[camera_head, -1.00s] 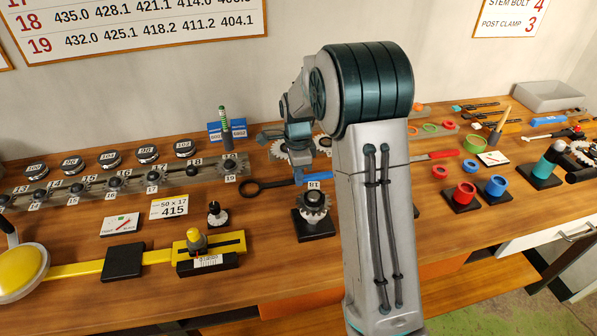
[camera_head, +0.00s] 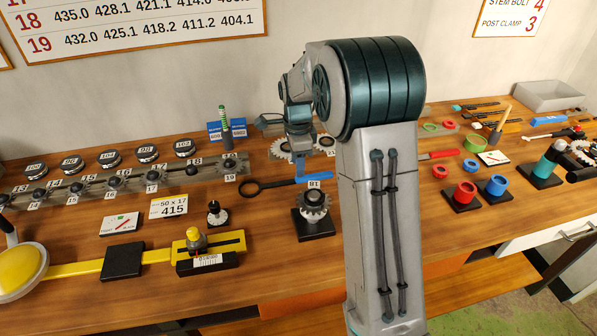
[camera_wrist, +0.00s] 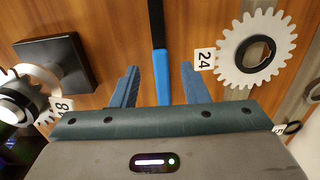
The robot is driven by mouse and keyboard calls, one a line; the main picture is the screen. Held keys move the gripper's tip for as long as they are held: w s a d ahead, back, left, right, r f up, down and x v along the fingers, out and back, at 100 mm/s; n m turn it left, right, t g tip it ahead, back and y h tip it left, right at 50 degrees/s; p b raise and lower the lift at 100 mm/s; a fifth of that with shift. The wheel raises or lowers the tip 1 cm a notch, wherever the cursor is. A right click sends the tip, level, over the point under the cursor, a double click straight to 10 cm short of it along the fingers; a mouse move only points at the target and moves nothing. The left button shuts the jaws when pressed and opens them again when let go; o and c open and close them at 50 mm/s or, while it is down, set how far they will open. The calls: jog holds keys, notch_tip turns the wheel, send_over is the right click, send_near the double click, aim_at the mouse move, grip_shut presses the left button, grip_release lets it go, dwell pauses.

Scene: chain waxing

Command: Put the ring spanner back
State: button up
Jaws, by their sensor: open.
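The ring spanner lies on the wooden bench, with its dark ring (camera_head: 250,187) to the left and its blue handle (camera_head: 316,177) to the right, behind the gear stand. My gripper (camera_head: 300,172) is over the handle, partly hidden by my own arm in the head view. In the wrist view, the spanner's blue handle (camera_wrist: 162,78) runs between the two spread blue fingers of my gripper (camera_wrist: 160,86). Gaps show on both sides of the handle. The ring is out of the wrist view.
A gear on a black stand (camera_head: 314,203) is just in front of the handle. A white gear (camera_wrist: 258,48) with a 24 tag lies close to one finger. A row of numbered sprockets (camera_head: 115,181) is at the left; red and blue cups (camera_head: 465,193) are at the right.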

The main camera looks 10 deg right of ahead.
notch_tip(320, 180, up, 7)
jog(key=s+r+n, duration=0.1)
jog(key=s+n, duration=0.2)
jog(key=s, duration=0.2)
jog(key=s+r+n+t, duration=0.1)
jog(key=s+r+n, duration=0.1)
jog(key=s, duration=0.3)
jog(key=s+r+n, duration=0.1)
jog(key=s+n, duration=0.3)
jog(key=s, duration=0.1)
jog(key=shift+s+r+n+t, duration=0.2)
jog(key=shift+n+t, duration=0.1)
jog(key=s+f+n+t, duration=0.1)
jog(key=s+f+n, duration=0.2)
jog(key=s+n, duration=0.5)
jog(key=s, duration=0.4)
jog(key=shift+s+f, duration=0.3)
jog(key=shift+f, duration=0.1)
